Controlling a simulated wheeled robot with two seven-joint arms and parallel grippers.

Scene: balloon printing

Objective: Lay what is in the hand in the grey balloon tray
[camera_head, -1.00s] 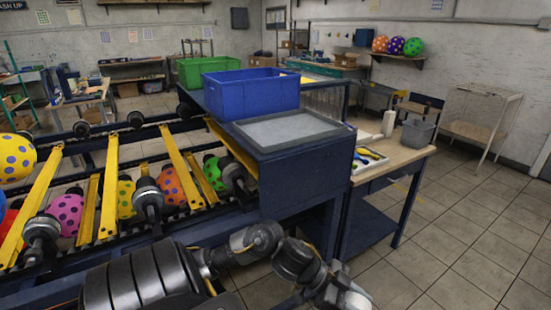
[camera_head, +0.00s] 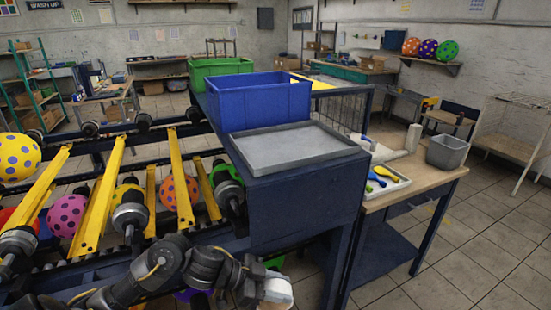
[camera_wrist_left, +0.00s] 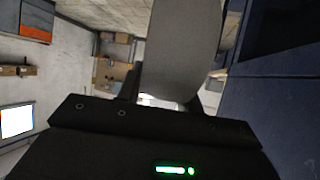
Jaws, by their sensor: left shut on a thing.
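A flat grey tray (camera_head: 292,146) with a raised rim lies empty on top of the dark blue cabinet, in front of the blue bin. My left gripper (camera_head: 276,292) is low at the bottom of the head view, below and in front of this cabinet, apart from the tray. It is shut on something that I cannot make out. A green patch (camera_head: 274,262) shows just above the gripper; I cannot tell whether it is held or behind. In the left wrist view a broad grey rounded shape (camera_wrist_left: 184,45) rises from the dark gripper body. My right gripper is not in view.
A blue bin (camera_head: 262,100) and a green bin (camera_head: 220,67) stand behind the tray. A wooden table (camera_head: 430,172) at right holds a white tray (camera_head: 398,185) with small coloured items and a grey tub (camera_head: 448,152). The yellow-railed rack (camera_head: 105,190) with spotted balls fills the left.

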